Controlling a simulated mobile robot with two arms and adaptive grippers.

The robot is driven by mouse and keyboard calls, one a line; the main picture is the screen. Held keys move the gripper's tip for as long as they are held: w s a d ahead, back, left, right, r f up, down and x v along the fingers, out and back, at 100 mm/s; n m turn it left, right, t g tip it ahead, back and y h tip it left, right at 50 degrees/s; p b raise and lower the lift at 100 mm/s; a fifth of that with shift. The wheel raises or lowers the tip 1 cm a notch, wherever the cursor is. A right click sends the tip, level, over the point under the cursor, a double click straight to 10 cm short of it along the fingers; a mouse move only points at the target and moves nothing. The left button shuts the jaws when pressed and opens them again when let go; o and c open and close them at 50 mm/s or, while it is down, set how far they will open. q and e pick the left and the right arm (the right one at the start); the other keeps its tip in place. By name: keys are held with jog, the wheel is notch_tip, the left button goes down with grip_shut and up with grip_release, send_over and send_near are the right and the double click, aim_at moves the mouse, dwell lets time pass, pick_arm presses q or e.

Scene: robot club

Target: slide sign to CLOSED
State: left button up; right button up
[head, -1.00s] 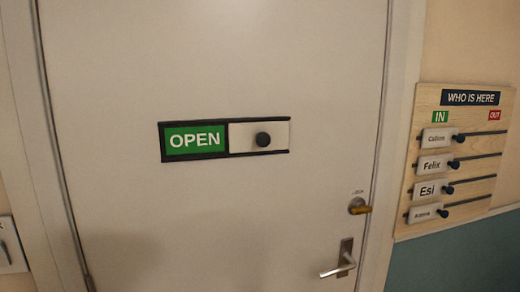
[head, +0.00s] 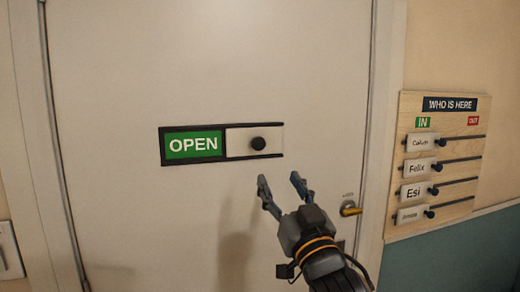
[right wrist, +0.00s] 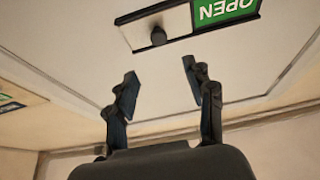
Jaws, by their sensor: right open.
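The sliding sign (head: 163,147) is a dark frame on the door, with the green OPEN panel (head: 195,145) showing at its left. The pale slider plate (head: 238,142) covers its right part and carries a round dark knob (head: 258,144). My right gripper (head: 281,183) is open and empty, below and slightly right of the knob, with its fingers pointing up towards it. In the right wrist view, the knob (right wrist: 158,36) appears beyond the two spread fingertips (right wrist: 160,70), apart from them. My left gripper is not in view.
The pale door (head: 130,220) fills most of the view. A brass lock knob (head: 349,208) sits right of my gripper. A WHO IS HERE board (head: 440,120) with several sliding name tags hangs on the wall at right.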

aim_at(259, 144)
jog(key=p+x, duration=0.4)
jog(key=x, duration=0.7)
jog(key=shift+w+r, duration=0.15)
jog(key=shift+w, duration=0.1)
jog(key=shift+x, duration=0.8)
grip_shut()
